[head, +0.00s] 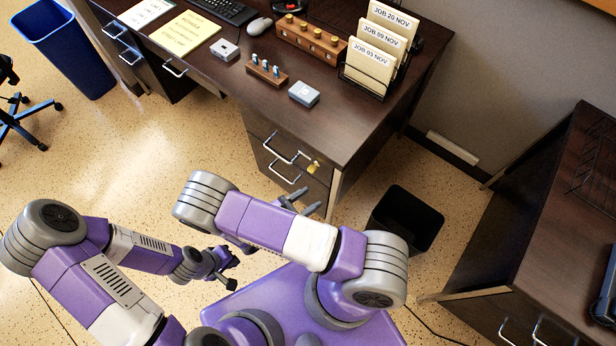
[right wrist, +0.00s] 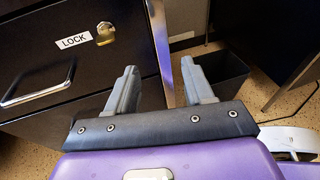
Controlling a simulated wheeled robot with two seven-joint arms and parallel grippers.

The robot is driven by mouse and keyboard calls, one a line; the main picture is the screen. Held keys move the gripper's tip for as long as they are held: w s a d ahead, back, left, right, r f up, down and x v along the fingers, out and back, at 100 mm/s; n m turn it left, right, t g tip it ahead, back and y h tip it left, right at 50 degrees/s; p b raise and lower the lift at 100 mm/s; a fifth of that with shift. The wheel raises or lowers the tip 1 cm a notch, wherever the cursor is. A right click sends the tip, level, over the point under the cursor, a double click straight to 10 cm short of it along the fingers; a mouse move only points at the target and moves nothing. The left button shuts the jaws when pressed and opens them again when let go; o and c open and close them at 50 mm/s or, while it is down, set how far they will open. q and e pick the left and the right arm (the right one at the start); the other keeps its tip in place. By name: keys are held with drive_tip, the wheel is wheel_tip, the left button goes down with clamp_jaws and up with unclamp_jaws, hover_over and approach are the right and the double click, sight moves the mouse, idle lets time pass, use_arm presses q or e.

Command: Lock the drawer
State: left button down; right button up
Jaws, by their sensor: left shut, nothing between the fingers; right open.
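The drawer (right wrist: 30,50) with a silver bar handle is in the desk pedestal and looks closed. Its brass lock (right wrist: 105,33) sits right of a white LOCK label (right wrist: 73,41) in the right wrist view. In the head view the lock (head: 313,167) shows at the drawer front's right edge, with something brass standing out from it. My right gripper (head: 300,202) is open and empty in front of the pedestal, below the lock; in the right wrist view its two fingers (right wrist: 160,90) stand apart, right of and below the lock. My left gripper (head: 228,275) is shut and empty, low at the left, away from the desk.
The desktop (head: 340,125) holds a file rack (head: 370,85), a wooden block with brass knobs (head: 310,42), small grey boxes and papers. A black bin (head: 407,220) stands right of the pedestal. Another dark desk (head: 540,230) is at the right. Open floor lies left of the pedestal.

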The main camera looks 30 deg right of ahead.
drive_tip(key=w+a+r+n+t+h, duration=0.1)
drive_tip(key=w+a+r+n+t, duration=0.1)
drive_tip(key=w+t, duration=0.25)
drive_tip(key=b+x, duration=0.2)
drive_tip(key=x, duration=0.5)
drive_tip(key=shift+r, duration=0.2)
drive_tip(key=shift+s, duration=0.1)
clamp_jaws()
